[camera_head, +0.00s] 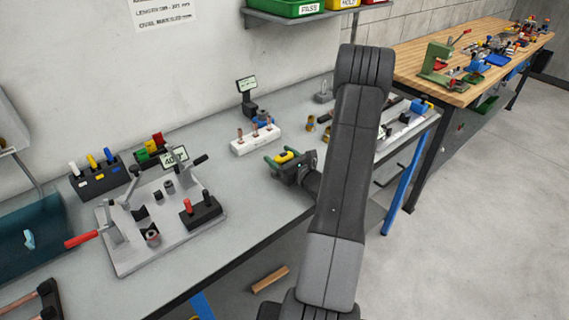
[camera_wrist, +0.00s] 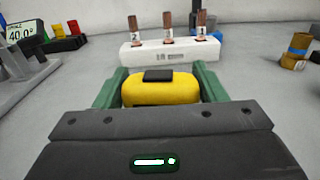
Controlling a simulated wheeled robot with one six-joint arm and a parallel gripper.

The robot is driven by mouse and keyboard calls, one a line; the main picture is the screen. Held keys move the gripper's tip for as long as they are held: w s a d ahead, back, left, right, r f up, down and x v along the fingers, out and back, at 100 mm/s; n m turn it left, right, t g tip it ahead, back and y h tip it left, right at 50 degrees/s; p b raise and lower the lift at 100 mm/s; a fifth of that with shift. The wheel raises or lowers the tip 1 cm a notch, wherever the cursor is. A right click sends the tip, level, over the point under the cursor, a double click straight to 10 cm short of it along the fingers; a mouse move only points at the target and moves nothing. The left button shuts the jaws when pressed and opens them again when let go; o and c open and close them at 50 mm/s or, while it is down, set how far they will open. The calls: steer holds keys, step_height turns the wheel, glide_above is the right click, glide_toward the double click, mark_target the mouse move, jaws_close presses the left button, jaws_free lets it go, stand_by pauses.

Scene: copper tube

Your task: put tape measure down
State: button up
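The yellow tape measure (camera_wrist: 160,92) with a black top patch sits between the two green fingers of my gripper (camera_wrist: 160,88). Both fingers appear to press against its sides, so my gripper looks shut on it. In the head view the tape measure (camera_head: 286,156) shows small and yellow between the fingers of my gripper (camera_head: 286,158), low over the front part of the grey bench (camera_head: 240,200). I cannot tell whether its underside touches the bench. My arm hides part of the bench to the right.
A white block (camera_head: 255,139) with several copper pieces stands just beyond the tape measure. A small display (camera_head: 247,86) stands behind it. A fixture plate (camera_head: 130,250) with a red-handled clamp lies to the left. Brass-coloured rings (camera_wrist: 297,50) stand to the right.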

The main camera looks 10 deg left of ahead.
steer(key=shift+c, duration=1.1)
steer(key=shift+r, duration=0.1)
